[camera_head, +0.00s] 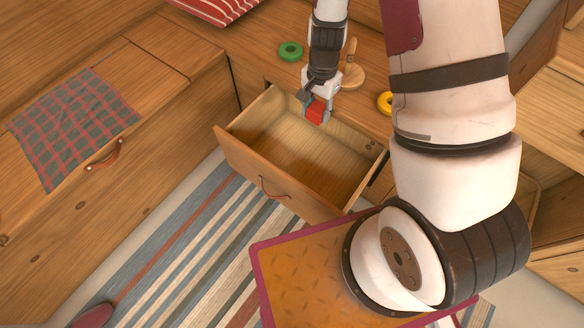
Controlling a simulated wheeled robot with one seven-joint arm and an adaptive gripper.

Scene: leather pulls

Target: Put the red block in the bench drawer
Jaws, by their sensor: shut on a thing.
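The red block (315,112) is held in my gripper (316,114), above the back part of the open drawer. My gripper is shut on the block and points down. The bench drawer (258,172) is pulled out, with a leather pull (273,189) on its front. The part of the drawer floor that shows is bare. My arm hides part of the bench to the right.
A green ring (290,51), a wooden peg stand (352,72) and a yellow ring (385,103) sit on the bench top. A checked cloth (75,127) lies on the left cabinet. A striped rug (190,255) covers the floor before the drawer.

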